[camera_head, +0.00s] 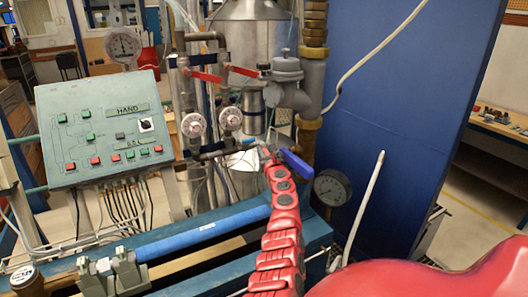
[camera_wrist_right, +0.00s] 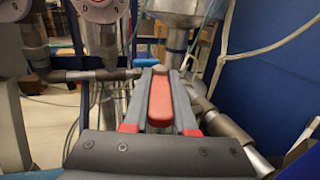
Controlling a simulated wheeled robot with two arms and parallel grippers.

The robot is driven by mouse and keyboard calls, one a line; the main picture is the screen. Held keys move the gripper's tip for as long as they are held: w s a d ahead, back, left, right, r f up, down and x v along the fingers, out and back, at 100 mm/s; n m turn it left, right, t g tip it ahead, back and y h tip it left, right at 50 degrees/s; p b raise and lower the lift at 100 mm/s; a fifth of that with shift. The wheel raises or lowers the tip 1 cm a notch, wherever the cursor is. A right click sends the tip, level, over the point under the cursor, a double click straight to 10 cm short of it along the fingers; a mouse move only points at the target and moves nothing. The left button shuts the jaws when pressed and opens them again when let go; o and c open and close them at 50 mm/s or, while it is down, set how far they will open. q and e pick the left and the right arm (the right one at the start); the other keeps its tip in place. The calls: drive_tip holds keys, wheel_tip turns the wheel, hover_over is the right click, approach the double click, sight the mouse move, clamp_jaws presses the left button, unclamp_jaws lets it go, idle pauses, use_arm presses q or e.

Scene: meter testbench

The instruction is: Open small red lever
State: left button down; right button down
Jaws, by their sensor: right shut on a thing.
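In the wrist view, the small red lever (camera_wrist_right: 160,100) is a rounded red bar lying lengthwise between the two grey fingers of my right gripper (camera_wrist_right: 160,75). The fingers are shut on it from both sides. In the head view, my right gripper (camera_head: 271,160) is at the end of my red segmented arm, by the right end of a thin horizontal pipe (camera_head: 225,152). The lever is hidden there or too small to make out. A blue handle (camera_head: 297,165) sticks out just right of the gripper. My left gripper is not in view.
Two larger red levers (camera_head: 207,77) (camera_head: 243,72) sit higher on the pipes, above two round dials (camera_head: 193,125) (camera_head: 230,119). A control box (camera_head: 105,128) stands left. A pressure gauge (camera_head: 332,187) and blue panel (camera_head: 400,110) are close on the right.

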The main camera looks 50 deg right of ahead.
drive_tip(key=c, duration=0.7)
unclamp_jaws()
drive_tip(key=shift+d+r, duration=0.1)
drive_tip(key=shift+r, duration=0.05)
